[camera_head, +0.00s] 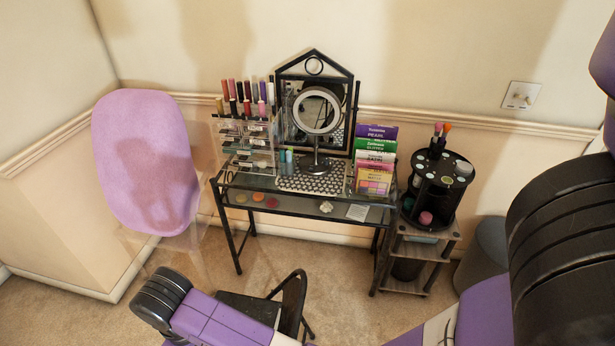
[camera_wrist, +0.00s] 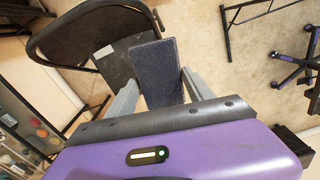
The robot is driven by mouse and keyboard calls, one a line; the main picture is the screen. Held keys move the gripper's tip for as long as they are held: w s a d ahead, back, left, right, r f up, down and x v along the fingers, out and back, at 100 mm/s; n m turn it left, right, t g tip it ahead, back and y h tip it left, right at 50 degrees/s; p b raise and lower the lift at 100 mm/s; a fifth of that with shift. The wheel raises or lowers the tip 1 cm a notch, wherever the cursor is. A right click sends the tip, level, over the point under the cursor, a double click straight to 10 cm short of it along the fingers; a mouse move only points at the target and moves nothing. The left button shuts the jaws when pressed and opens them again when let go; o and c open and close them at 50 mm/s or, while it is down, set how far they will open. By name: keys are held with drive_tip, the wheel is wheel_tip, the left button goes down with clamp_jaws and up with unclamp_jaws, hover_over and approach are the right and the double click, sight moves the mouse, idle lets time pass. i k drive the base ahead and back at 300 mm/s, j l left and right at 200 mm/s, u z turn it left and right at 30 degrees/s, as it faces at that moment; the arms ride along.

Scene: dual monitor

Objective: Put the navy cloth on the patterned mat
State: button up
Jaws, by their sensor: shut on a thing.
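The navy cloth (camera_wrist: 152,60) is a flat dark blue rectangle in the wrist view. My gripper (camera_wrist: 158,82) is shut on it, with one grey finger at each side. The cloth sticks out past the fingertips and is in the air, with a black chair below. The black-and-white patterned mat (camera_head: 300,184) lies on the glass-topped vanity table in the head view. The cloth and my gripper's fingers cannot be made out in the head view.
Small teal bottles (camera_head: 286,160) stand at the mat's back left. A clear organizer with lipsticks (camera_head: 245,140) is on the left, and colourful boxes (camera_head: 374,160) on the right. The black chair (camera_wrist: 80,45) stands before the table (camera_head: 300,200). A pink chair (camera_head: 145,160) is left.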

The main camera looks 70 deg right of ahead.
sight(331, 186)
drive_tip(key=j+z, duration=0.15)
drive_tip(key=z, duration=1.3)
drive_tip(key=i+j, duration=0.05)
